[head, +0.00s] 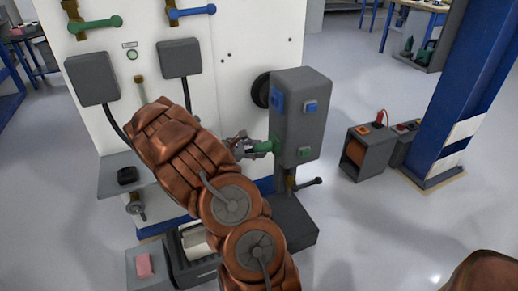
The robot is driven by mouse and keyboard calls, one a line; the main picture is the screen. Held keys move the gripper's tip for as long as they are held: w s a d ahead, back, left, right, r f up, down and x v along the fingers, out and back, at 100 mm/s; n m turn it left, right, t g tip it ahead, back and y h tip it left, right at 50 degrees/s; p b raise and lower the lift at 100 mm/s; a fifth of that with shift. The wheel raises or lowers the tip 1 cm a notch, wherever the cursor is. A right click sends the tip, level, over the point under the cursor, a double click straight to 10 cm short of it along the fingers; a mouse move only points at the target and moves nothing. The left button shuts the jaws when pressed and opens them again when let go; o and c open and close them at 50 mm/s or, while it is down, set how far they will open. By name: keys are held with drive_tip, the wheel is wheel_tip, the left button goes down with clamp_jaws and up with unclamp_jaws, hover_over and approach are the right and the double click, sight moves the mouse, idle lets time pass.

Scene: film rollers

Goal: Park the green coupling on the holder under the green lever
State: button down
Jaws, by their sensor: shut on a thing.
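My gripper (240,145) is shut on the green coupling (262,146), at the left side of a grey upright box (301,122). The coupling touches or nearly touches that box; I cannot tell whether it is still seated there. The green lever (97,25) lies roughly level at the upper left of the white panel. Below it is a dark grey box (93,79) with a black hose running down from it; I cannot make out a clear holder there. My copper-coloured arm hides part of the panel.
A blue lever (192,12) and a second dark grey box (180,58) are to the right on the panel. A grey shelf (117,185) juts out below. A black handle (310,182) sticks out under the upright box.

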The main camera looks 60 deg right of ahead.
drive_tip(key=shift+w+a+f+p, duration=0.1)
drive_tip(key=shift+w+a+p, duration=0.1)
drive_tip(key=shift+w+a, duration=0.4)
drive_tip(key=shift+w+a+p, duration=0.2)
drive_tip(key=shift+w+a, duration=0.15)
drive_tip(key=shift+a, duration=0.45)
drive_tip(key=shift+w+a, duration=0.35)
drive_tip(key=shift+a, duration=0.15)
drive_tip(key=shift+a, duration=0.15)
drive_tip(key=shift+w+a+p, duration=0.5)
drive_tip(key=shift+w+a, duration=0.3)
drive_tip(key=shift+a, duration=0.3)
drive_tip(key=c, duration=1.9)
unclamp_jaws()
drive_tip(key=o, duration=0.5)
